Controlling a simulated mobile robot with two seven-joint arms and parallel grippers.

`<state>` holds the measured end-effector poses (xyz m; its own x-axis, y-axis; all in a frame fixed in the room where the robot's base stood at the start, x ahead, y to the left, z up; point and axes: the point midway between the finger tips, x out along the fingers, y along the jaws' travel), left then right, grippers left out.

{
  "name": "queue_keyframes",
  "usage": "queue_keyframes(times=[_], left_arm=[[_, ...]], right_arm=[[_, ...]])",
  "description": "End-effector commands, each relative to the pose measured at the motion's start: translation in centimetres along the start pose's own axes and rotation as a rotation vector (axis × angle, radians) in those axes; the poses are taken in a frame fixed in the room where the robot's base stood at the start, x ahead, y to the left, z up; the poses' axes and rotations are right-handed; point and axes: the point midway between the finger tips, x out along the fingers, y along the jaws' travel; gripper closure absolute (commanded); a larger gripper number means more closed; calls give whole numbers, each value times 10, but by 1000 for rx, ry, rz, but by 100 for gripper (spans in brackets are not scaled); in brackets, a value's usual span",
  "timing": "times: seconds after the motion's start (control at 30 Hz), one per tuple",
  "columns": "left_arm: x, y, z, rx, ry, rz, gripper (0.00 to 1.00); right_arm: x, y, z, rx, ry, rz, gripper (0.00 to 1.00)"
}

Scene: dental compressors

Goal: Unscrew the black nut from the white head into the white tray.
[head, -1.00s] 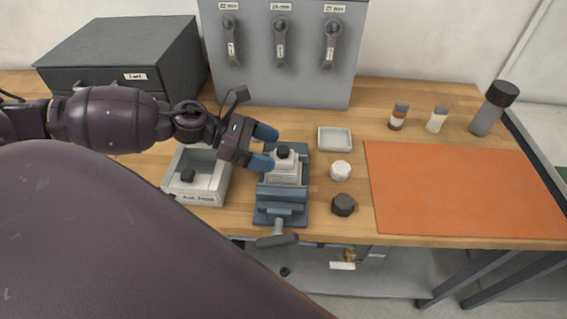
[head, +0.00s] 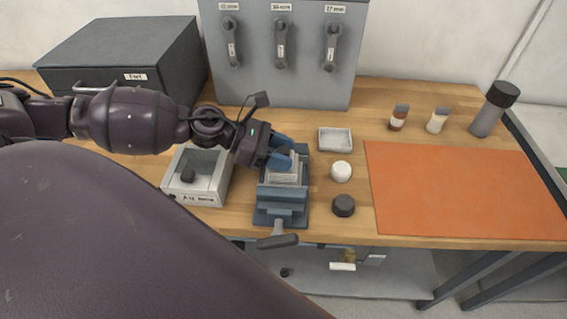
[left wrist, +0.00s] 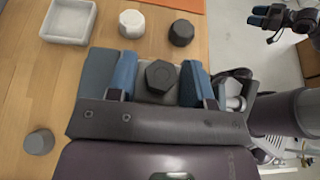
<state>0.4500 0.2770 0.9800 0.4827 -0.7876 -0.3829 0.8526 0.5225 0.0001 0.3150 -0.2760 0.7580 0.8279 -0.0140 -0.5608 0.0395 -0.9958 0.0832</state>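The black nut (left wrist: 160,75) sits between the two blue fingers of my left gripper (left wrist: 159,78) in the left wrist view. The fingers are open on either side of it, with a narrow gap at the left finger. In the head view the gripper (head: 281,154) hides the nut and covers the top of the white head (head: 287,172), which is held in the blue vise (head: 282,211). The white tray (head: 335,140) is empty, just right of the vise; it also shows in the left wrist view (left wrist: 68,40). My right gripper (left wrist: 268,17) is small at the upper right there.
A white cap (head: 341,171) and a black cap (head: 343,205) stand right of the vise. A labelled grey box (head: 207,199) with a dark piece inside stands left. An orange mat (head: 460,195) lies clear at right. Two small bottles (head: 398,118) stand behind it.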

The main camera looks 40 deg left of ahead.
Motion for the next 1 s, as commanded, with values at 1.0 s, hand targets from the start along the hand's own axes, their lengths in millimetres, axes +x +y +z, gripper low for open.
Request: queue_keyframes(times=[1.0], left_arm=[[-20,1,50,10,-4,2,100]], right_arm=[[-3,1,-9,0,9,1,44]])
